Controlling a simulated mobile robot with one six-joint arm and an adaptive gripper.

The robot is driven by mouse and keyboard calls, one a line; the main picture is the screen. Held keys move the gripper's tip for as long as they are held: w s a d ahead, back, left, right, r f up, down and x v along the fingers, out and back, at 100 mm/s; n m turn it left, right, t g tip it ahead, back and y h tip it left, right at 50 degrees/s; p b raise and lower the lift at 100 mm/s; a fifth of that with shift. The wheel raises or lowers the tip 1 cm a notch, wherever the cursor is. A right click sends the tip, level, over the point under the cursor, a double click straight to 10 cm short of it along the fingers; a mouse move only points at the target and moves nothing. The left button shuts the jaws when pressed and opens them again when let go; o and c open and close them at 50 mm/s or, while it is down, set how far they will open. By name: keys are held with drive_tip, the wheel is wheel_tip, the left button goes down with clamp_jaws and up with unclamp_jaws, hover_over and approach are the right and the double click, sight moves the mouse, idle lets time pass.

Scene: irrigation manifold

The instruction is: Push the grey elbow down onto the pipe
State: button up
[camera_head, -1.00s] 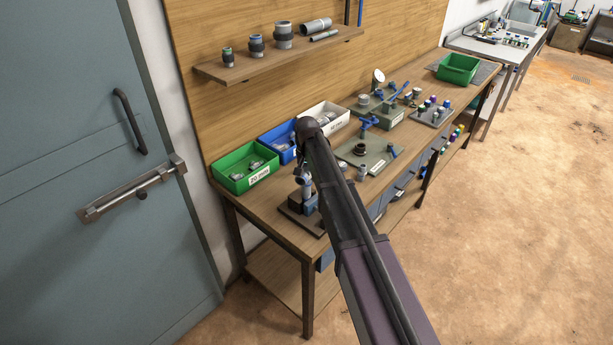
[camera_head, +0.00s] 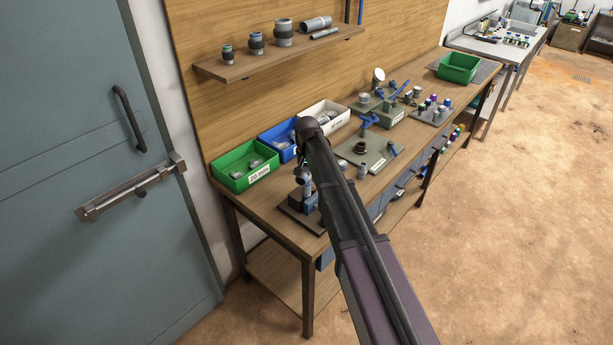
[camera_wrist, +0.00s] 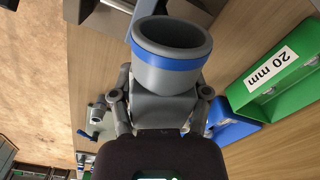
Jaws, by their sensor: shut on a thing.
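The grey elbow (camera_wrist: 170,75) with a blue band around its open mouth fills the upper middle of the wrist view. My gripper (camera_wrist: 163,108) is shut on it, one finger on each side. In the head view my gripper (camera_head: 303,165) is low over the near end of the bench, partly hidden by my arm. The joint between elbow and pipe is hidden, so I cannot tell how far the elbow is on.
Green (camera_head: 233,180), blue (camera_head: 272,150) and white (camera_head: 335,126) bins stand along the wall behind the vise. A green board (camera_head: 376,156) with fittings lies to the right. A shelf (camera_head: 283,57) with pipe pieces hangs above.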

drive_tip(key=shift+f, duration=0.3)
idle(0.4)
drive_tip(key=o, duration=1.2)
drive_tip(key=shift+r, duration=0.15)
drive_tip(key=shift+r+p, duration=3.3)
drive_tip(key=shift+r, duration=0.1)
clamp_jaws()
